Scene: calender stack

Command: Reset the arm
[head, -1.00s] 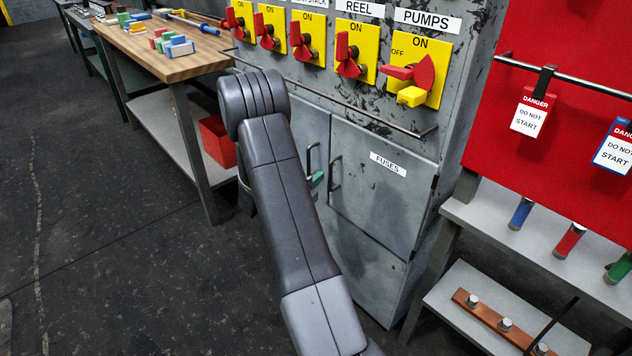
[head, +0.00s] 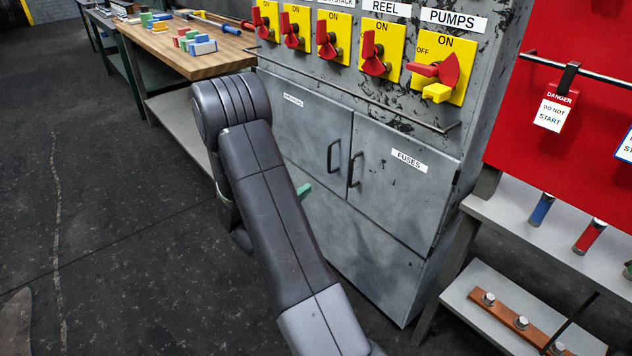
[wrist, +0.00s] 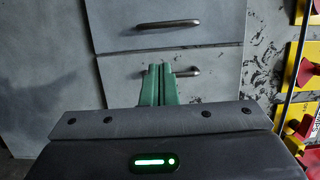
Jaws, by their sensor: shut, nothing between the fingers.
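My arm reaches away from the lower middle of the head view and bends at a thick dark joint. My gripper's green fingers show in the wrist view (wrist: 158,85), side by side, shut and empty. In the head view only a small green tip of my gripper (head: 304,190) shows beside the arm; the arm hides the rest. In the wrist view the fingers point at the grey cabinet (wrist: 210,65) with two bar handles. I cannot tell the exact gap to the cabinet front.
The grey cabinet (head: 400,205) carries yellow switch plates with red levers, the rightmost being PUMPS (head: 440,70), and a front rail (head: 370,102). A wooden bench (head: 190,55) stands at left, a red tag board (head: 590,100) at right. The floor at left (head: 100,200) is clear.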

